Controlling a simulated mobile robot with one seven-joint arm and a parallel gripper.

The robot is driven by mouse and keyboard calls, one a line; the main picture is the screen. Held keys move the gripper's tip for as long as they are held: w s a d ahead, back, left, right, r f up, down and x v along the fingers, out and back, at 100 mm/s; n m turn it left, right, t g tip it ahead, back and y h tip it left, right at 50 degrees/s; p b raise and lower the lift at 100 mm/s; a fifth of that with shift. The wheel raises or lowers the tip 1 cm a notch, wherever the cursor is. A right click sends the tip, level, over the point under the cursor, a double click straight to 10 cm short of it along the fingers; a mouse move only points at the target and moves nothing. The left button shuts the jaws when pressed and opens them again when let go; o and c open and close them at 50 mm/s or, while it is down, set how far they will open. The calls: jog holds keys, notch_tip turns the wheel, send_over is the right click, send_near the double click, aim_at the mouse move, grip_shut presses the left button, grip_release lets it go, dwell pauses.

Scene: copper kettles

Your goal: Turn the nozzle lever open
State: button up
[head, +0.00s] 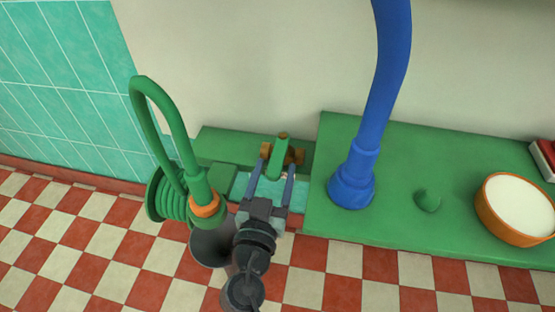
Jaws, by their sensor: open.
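A green bar with a brown end (277,152) stands out between brown blocks at the back of a recess in the green counter; it looks like the nozzle lever, but I cannot be sure. My gripper (273,166) is open, with its two blue-grey fingers pointing toward the bar. The fingertips lie on either side of the bar's lower part in the picture. I cannot tell whether they touch it. My gripper body and wrist hide part of what lies below.
A looped green hose with an orange ring (204,210) stands close left of my gripper. A thick blue pipe (352,180) rises at right from the green counter (390,225). A green knob (427,200) and an orange-rimmed bowl (517,206) are farther right. Checkered floor is in front.

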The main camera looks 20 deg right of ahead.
aim_at(277, 162)
jog(key=shift+x, duration=1.65)
grip_shut()
